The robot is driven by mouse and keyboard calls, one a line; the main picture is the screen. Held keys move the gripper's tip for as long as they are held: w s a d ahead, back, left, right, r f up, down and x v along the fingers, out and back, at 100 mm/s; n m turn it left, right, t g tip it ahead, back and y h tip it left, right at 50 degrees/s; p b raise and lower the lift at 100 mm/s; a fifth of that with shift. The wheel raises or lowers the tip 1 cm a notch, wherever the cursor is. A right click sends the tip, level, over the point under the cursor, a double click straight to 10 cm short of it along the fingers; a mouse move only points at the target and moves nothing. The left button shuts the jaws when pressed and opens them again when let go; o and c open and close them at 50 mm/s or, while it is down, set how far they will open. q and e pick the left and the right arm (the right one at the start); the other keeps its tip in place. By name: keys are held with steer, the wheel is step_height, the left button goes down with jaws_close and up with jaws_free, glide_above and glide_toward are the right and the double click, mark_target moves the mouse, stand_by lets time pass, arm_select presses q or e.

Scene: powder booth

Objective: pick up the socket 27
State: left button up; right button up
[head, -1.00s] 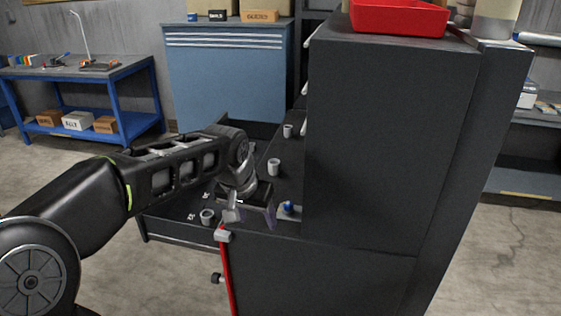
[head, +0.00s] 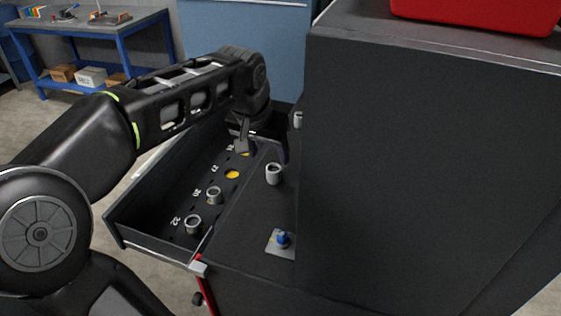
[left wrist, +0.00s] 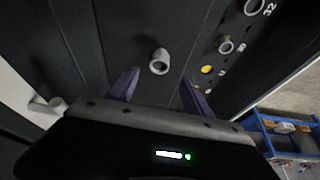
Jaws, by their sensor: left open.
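Several grey sockets show. One loose grey socket (head: 274,175) stands upright on the dark surface right of the numbered drawer row; I cannot read a number on it. In the left wrist view this socket (left wrist: 159,62) sits ahead of the gap between the fingers, not gripped. In the drawer, the yellow spot at the mark that looks like 27 (head: 232,174) is bare. Sockets stand at the marks 30 (head: 214,196) and 32 (head: 193,225). My left gripper (head: 264,150) is open and empty, just beyond the loose socket; it also shows in the wrist view (left wrist: 158,86). My right gripper is out of view.
The open drawer's front wall (head: 160,247) is at the lower left. A tall dark cabinet (head: 400,160) blocks the right side. A blue-topped piece (head: 282,239) sits on a small plate nearer me. Another socket (head: 298,119) is partly hidden by the cabinet edge.

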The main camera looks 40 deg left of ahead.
mark_target(274, 168)
arm_select(q)
steer(key=shift+s, duration=0.2)
steer(key=shift+x, duration=1.3)
steer(key=shift+w, duration=0.1)
steer(key=shift+p+x, duration=0.75)
steer(key=shift+x, duration=1.8)
steer(key=shift+d, duration=0.15)
jaws_close()
